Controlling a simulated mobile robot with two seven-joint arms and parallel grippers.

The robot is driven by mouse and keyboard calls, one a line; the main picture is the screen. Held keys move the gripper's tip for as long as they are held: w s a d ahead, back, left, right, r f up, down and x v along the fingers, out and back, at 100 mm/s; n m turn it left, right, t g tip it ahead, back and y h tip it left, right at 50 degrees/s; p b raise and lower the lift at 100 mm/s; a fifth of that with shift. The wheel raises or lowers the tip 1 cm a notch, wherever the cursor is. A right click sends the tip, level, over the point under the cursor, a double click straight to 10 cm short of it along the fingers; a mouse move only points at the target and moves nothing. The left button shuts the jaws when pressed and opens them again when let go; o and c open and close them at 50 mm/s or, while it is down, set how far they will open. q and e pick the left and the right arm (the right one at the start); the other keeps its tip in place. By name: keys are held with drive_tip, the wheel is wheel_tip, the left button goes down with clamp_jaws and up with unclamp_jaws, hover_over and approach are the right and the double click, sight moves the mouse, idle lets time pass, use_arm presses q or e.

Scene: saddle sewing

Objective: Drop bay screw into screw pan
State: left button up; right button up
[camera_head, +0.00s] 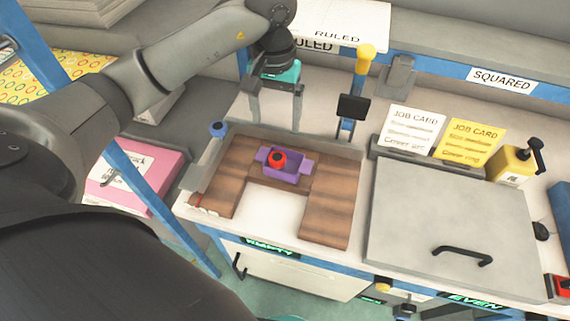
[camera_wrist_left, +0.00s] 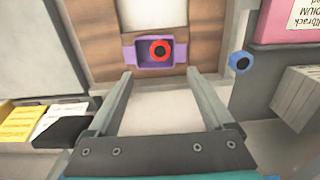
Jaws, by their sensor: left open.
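The purple screw pan (camera_head: 303,166) sits on the brown wooden board and also shows in the left wrist view (camera_wrist_left: 142,53). A red screw with a dark centre (camera_head: 277,159) appears inside the pan, toward its left side in the head view. It also shows in the left wrist view (camera_wrist_left: 160,50), right of the pan's middle. My left gripper (camera_head: 275,124) is open and empty, with its fingers apart behind the pan in the head view. In the left wrist view its fingertips (camera_wrist_left: 160,72) are spread and the pan lies beyond them. My right gripper is not in view.
A blue knob (camera_head: 217,129) stands at the board's left corner. A yellow-topped post (camera_head: 364,62) and a small black panel (camera_head: 352,107) stand behind the board. A grey lid with a black handle (camera_head: 452,220) lies to the right. Job cards (camera_head: 412,130) stand behind it.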

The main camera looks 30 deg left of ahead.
use_arm(q)
wheel_tip(320, 180, up, 6)
drive_tip(key=shift+f, duration=0.1)
idle(0.6)
